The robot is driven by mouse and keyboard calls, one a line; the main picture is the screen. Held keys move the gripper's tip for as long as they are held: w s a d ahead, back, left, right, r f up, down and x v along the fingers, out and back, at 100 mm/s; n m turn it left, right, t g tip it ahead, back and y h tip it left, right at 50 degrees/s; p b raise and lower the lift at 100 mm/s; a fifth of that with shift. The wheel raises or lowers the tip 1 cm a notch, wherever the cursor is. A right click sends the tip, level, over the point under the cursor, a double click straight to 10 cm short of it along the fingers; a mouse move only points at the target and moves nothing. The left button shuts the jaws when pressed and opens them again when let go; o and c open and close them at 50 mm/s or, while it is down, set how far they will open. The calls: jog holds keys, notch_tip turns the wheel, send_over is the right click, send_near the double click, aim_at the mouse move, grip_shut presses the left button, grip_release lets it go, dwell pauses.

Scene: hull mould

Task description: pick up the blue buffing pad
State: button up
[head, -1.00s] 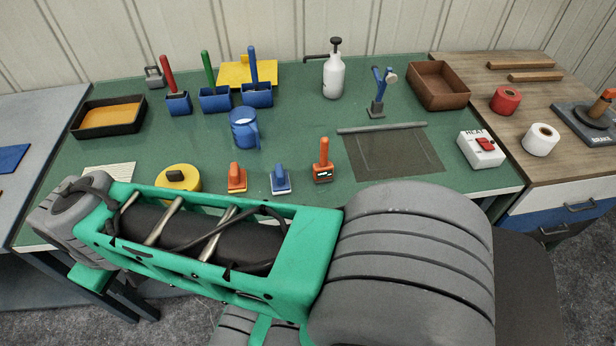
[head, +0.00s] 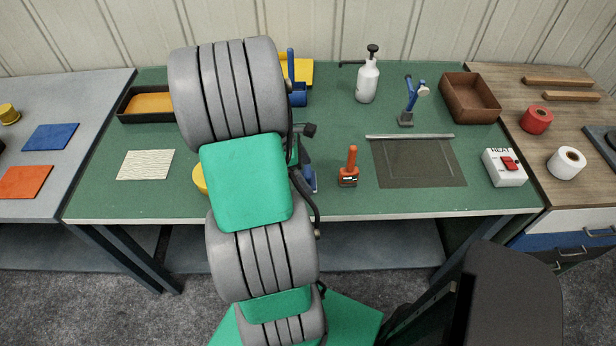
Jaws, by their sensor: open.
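A small blue hand pad with a pale base (head: 309,179), which looks like the blue buffing pad, stands near the front of the green bench. My arm hides its left side. A flat blue square (head: 50,137) also lies on the grey table at the left; I cannot tell whether it is a pad or a cloth. My arm rises through the middle of the head view, over the bench. My gripper does not show; it is hidden behind my arm links.
The green bench (head: 400,202) also holds an orange-handled tool (head: 348,168), a dark mat (head: 418,163), a white heat switch box (head: 504,167), a white pump bottle (head: 367,79) and a brown tray (head: 470,98).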

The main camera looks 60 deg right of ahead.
jog(key=shift+x, duration=1.1)
jog(key=shift+c, duration=0.6)
jog(key=shift+w, duration=0.1)
jog(key=c, duration=1.4)
